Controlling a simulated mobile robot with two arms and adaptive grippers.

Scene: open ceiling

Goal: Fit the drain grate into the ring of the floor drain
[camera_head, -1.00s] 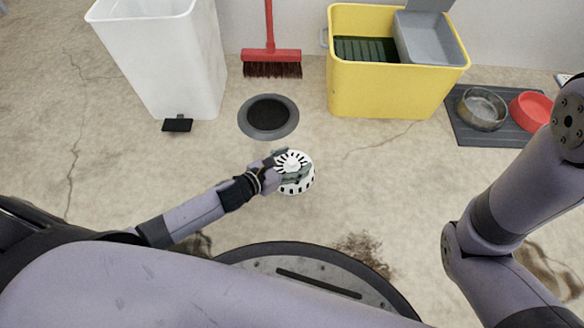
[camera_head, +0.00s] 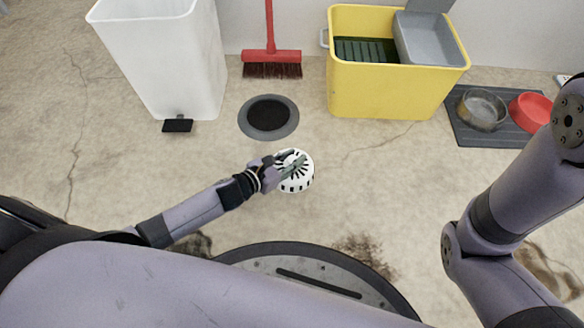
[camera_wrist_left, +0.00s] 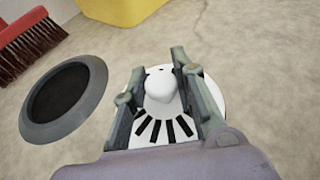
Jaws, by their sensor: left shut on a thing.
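The drain grate (camera_head: 297,183) is a white round piece with dark slots and a raised knob in its middle. My left gripper (camera_head: 290,161) is over it and shut on the knob; in the left wrist view the knob (camera_wrist_left: 160,86) sits between the two fingers. I cannot tell whether the grate touches the floor. The floor drain's grey ring (camera_head: 268,134) lies behind and to the left of the grate, with a dark middle. The ring also shows at the left of the left wrist view (camera_wrist_left: 92,108). My right gripper is out of view.
A white pedal bin (camera_head: 165,65) stands left of the drain. A red broom (camera_head: 271,56) leans behind it, and a yellow bin (camera_head: 395,92) stands behind and right. A dark mat (camera_head: 475,133) holds two bowls at right. Floor between grate and ring is clear.

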